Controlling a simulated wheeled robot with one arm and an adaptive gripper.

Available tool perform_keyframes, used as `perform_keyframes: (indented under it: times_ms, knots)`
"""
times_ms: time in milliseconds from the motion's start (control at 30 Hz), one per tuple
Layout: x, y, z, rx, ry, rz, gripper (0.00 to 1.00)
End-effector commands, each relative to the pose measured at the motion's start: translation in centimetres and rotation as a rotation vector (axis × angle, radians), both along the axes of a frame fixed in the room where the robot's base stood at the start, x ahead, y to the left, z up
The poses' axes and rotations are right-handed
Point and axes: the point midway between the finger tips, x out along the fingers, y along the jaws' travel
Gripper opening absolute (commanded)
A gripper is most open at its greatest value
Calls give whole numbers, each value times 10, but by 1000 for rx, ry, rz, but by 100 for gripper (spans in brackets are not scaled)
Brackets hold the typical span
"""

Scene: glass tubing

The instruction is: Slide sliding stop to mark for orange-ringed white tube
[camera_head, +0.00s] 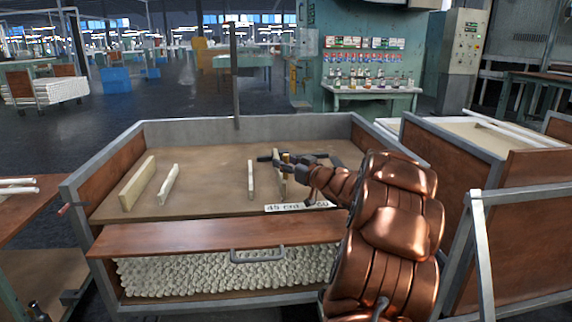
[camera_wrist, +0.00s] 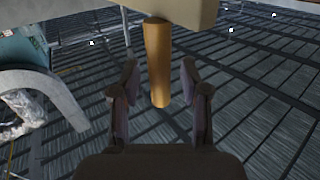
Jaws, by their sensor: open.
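In the wrist view a brown wooden peg (camera_wrist: 157,65) sticks out from a pale block (camera_wrist: 190,10), which looks like the sliding stop. My gripper (camera_wrist: 160,78) is open, with one finger on each side of the peg and a visible gap to each. In the head view my gripper (camera_head: 284,158) is over the right half of the cart's bed, at the upright pale pieces there. A white marked strip (camera_head: 284,208) lies at the bed's front edge; my arm hides its right part. I cannot make out an orange-ringed tube.
The cart (camera_head: 185,128) has a raised metal rim. Another cart (camera_head: 455,150) stands close on the right.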

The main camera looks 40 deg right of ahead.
Motion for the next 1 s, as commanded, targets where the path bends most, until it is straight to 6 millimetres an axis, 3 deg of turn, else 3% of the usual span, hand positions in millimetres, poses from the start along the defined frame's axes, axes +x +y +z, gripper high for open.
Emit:
perform_keyframes:
  times_ms: [233,667,1000]
  knots:
    - [0,0,0,0,1,0,44]
    - [0,0,-1,0,1,-1,0]
    - [0,0,-1,1,2,0,0]
